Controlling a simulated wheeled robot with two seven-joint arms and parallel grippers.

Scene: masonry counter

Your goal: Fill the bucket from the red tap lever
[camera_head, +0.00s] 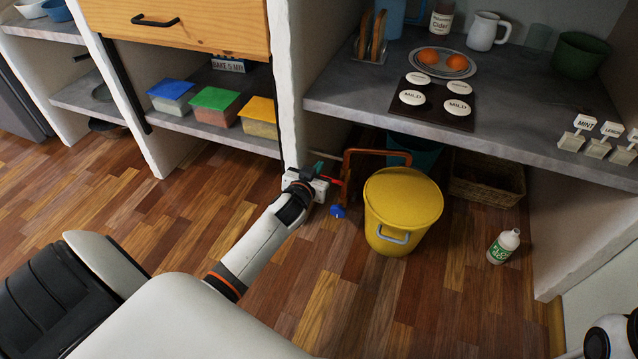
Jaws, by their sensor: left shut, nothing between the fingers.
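The yellow bucket (392,240) stands on the wooden floor under the counter, upright, with a grey handle on its front. Its round top shows plain yellow; I cannot tell any water in it. A copper-coloured pipe (378,152) bends over at the bucket's back left. The red tap lever (331,179) is just left of the bucket, beside my left gripper. A blue knob (337,211) shows below it. My left gripper (319,172) is shut and empty, close to the red lever; its fingers partly hide the tap, and I cannot tell whether they touch it. My right gripper is not in view.
A white bottle (503,246) stands on the floor to the right. A wicker basket (487,180) and a teal container (418,153) are behind the bucket. The counter (345,91) overhangs them. A white wall post (291,100) rises beside my left gripper. The floor in front is clear.

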